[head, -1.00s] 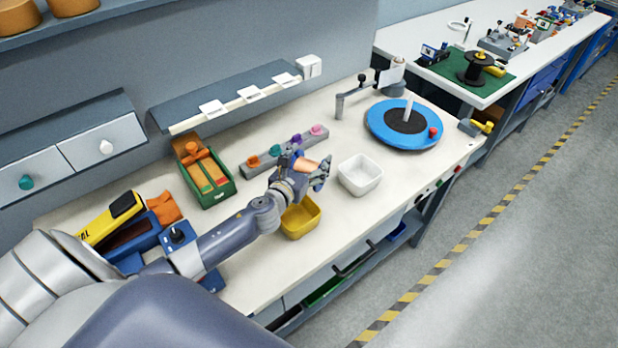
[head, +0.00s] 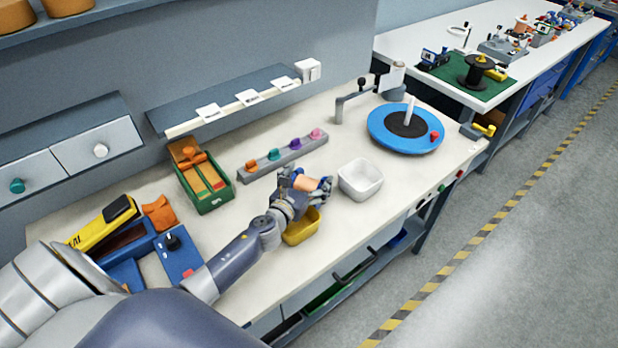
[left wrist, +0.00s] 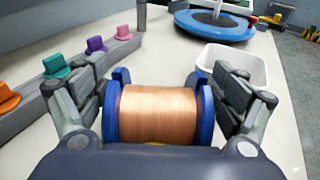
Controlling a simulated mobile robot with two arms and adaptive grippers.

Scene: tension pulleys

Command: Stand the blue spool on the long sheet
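The blue spool (left wrist: 158,112), wound with copper-coloured wire, lies on its side between the fingers of my left gripper (left wrist: 160,90). The fingers sit at its two blue end flanges. In the head view the spool (head: 304,183) is in my left gripper (head: 303,187), above the bench beside the yellow bin and left of the white bin. A green mat (head: 448,73) lies on the farther bench; I cannot tell whether it is the long sheet. My right gripper is not in view.
A yellow bin (head: 303,230) is partly under my gripper. A white bin (head: 377,180), blue turntable (head: 385,140) with a white post, peg rail (head: 290,158) and green box (head: 212,199) stand on the bench. A black spool (head: 475,72) stands on the mat.

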